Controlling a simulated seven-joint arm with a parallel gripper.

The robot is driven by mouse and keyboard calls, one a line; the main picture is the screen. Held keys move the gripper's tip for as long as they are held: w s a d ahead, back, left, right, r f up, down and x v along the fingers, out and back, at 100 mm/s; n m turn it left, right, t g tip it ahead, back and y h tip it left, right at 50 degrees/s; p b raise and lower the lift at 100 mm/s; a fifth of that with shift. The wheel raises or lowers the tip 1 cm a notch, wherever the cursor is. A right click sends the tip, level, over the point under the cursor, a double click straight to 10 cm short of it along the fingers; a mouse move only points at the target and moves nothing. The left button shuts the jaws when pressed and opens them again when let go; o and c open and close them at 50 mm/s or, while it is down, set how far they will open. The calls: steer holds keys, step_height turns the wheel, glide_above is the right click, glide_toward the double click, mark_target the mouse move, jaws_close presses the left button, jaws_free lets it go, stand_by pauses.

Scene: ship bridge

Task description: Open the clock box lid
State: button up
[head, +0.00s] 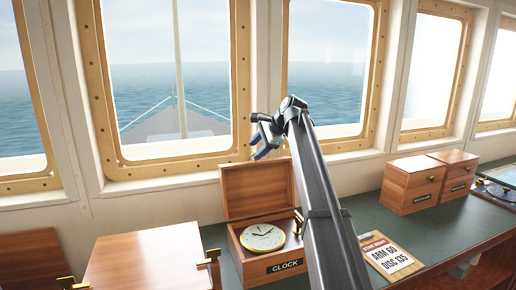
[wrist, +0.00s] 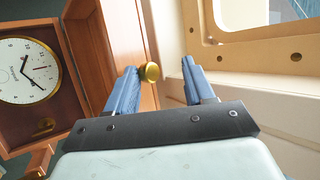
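The clock box (head: 248,262), a wooden box labelled CLOCK, stands on the dark green counter. Its lid (head: 250,188) is raised and stands about upright at the back, toward the window. A round white-faced clock (head: 263,237) shows inside; the clock face (wrist: 28,72) is also at left in the wrist view. My gripper (head: 262,142) is just above the lid's top right. In the wrist view my gripper (wrist: 158,66) is open, with a brass knob (wrist: 152,72) on the lid's edge between the fingertips, closer to the left finger. Contact cannot be told.
A wooden box (head: 150,262) with brass fittings stands to the left. A card on a wooden board (head: 388,256) lies to the right. Two closed wooden boxes (head: 413,185) (head: 457,173) stand farther right. Window frames (head: 243,90) rise close behind the lid and gripper.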

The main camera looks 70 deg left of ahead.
steer(key=shift+f, duration=0.1)
steer(key=shift+w+d+r, duration=0.2)
steer(key=shift+d+r, duration=0.15)
steer(key=shift+r, duration=0.05)
steer(key=v, duration=1.2)
steer(key=shift+w+d+r, duration=0.15)
steer(key=shift+d+r, duration=0.05)
steer(key=shift+r, duration=0.1)
